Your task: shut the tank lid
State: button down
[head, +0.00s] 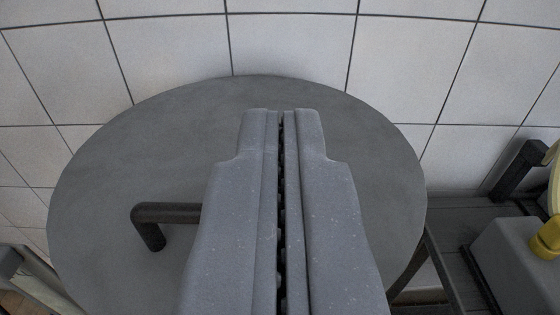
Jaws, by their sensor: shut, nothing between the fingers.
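A large round grey lid (130,150) fills the middle of the head view, in front of a tiled wall. A dark bar handle (168,212) stands out from its left part, and its right end is hidden behind my gripper. My gripper (281,112) is shut and empty. It lies over the middle of the lid in the picture, just right of the handle. I cannot tell whether it touches the lid. The tank itself cannot be made out, so I cannot tell how far the lid is open.
A white tiled wall (290,45) stands behind the lid. At the right are a dark slatted surface (455,212), a grey block (510,255) and a yellow piece (548,236). A dark leg or strut (415,270) runs down beside the lid's lower right edge.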

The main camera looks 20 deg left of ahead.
jog(key=p+v, duration=0.1)
jog(key=v, duration=0.8)
jog(key=shift+s, duration=0.2)
dwell(0.4)
jog(key=shift+d+r, duration=0.1)
dwell(0.3)
jog(key=w+d+r+m+h+p, duration=0.1)
jog(key=w+d+r, duration=0.3)
jog(key=d+r, duration=0.4)
jog(key=w+d+r+m+g+h+p, duration=0.1)
jog(key=w+d+r+m+h, duration=0.1)
jog(key=d+r, duration=0.6)
jog(key=w+d+h, duration=0.1)
jog(key=d, duration=0.6)
jog(key=shift+w+g+h+p, duration=0.3)
jog(key=shift+w+h+p, duration=0.05)
jog(key=shift+w+h, duration=0.05)
